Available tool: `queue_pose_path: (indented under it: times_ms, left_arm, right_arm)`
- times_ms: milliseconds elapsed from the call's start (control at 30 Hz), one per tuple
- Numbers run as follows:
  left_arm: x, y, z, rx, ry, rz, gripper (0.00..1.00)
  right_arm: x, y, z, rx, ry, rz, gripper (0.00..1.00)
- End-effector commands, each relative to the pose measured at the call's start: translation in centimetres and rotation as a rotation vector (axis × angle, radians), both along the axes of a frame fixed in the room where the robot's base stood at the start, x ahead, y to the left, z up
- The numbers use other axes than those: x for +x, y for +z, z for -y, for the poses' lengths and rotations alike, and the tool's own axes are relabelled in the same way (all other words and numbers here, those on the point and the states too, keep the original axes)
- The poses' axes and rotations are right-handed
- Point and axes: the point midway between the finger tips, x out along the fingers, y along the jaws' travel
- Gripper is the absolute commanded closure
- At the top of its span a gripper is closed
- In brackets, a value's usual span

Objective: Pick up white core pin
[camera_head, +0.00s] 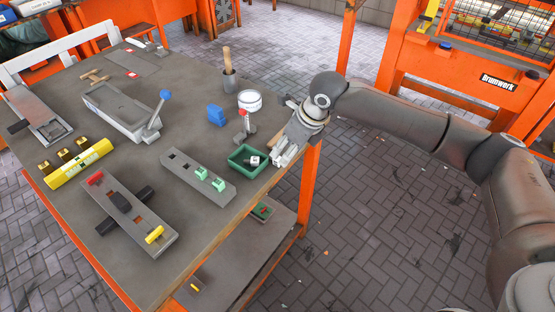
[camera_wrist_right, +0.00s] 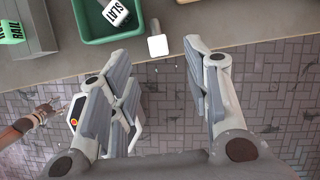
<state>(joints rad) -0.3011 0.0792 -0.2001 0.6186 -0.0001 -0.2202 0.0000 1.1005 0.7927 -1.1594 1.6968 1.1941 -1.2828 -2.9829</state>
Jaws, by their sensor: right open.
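A small white block-like piece, which looks like the white core pin (camera_wrist_right: 157,45), is at the table edge in the right wrist view. It lies just ahead of my right gripper (camera_wrist_right: 161,62), roughly between the lines of its two fingers and apart from both. In the head view my right gripper (camera_head: 283,153) is over the table's right edge, beside the green tray (camera_head: 236,164), and hides that spot; I cannot pick out the pin there. The gripper is open and empty. The tray also shows in the wrist view (camera_wrist_right: 88,22). My left gripper is not in view.
A white lettered block (camera_wrist_right: 117,12) lies in the tray. A grey bar with green blocks (camera_head: 185,172) lies left. Floor is open beyond the table's right edge.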

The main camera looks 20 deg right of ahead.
Motion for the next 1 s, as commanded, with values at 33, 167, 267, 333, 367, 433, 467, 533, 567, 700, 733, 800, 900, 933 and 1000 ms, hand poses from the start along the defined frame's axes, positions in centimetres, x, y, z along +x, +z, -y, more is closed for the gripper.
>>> queue_pose_path:
  times_ms: [33,167,267,333,367,433,467,533,567,700,733,800,900,933,1000]
  left_arm:
    - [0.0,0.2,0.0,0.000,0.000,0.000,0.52]
    - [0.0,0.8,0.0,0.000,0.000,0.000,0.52]
    - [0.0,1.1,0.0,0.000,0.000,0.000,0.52]
    - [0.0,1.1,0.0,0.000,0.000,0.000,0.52]
    - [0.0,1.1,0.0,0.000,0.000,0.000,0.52]
    - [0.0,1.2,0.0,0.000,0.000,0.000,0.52]
    - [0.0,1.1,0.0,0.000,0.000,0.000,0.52]
    - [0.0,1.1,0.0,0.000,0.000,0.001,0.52]
    - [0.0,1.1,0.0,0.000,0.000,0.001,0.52]
    - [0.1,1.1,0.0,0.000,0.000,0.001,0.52]
    - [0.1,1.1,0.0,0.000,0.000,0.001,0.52]
    - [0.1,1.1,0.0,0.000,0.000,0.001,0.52]
    - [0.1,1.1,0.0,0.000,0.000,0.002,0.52]
    - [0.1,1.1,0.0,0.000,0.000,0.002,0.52]
    - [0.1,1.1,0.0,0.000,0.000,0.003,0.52]
  right_arm:
    - [0.0,-0.4,-0.1,0.000,0.000,-0.001,0.55]
    - [0.4,-2.1,-0.5,0.000,0.001,-0.005,0.55]
    - [0.7,-3.6,-0.8,0.001,-0.001,-0.005,0.55]
    - [1.0,-4.3,-1.0,0.001,-0.001,-0.003,0.55]
    - [1.1,-4.5,-1.0,0.000,-0.001,-0.002,0.55]
    - [1.2,-4.9,-1.0,-0.001,-0.002,-0.001,0.55]
    - [1.3,-4.9,-1.0,0.000,-0.002,0.000,0.55]
    - [1.3,-5.0,-1.0,0.000,-0.001,0.000,0.55]
    - [1.3,-5.0,-1.0,0.000,-0.001,0.000,0.55]
    - [1.3,-4.9,-1.0,0.000,-0.001,0.000,0.63]
    - [1.2,-4.9,-1.0,0.000,-0.001,0.000,0.67]
    - [1.3,-4.9,-1.0,0.000,-0.001,0.000,0.76]
    - [1.2,-4.9,-1.0,0.000,-0.001,0.000,0.89]
    - [1.2,-4.9,-1.0,0.000,-0.001,0.000,0.93]
    - [1.2,-4.9,-1.0,0.000,-0.001,0.000,1.00]
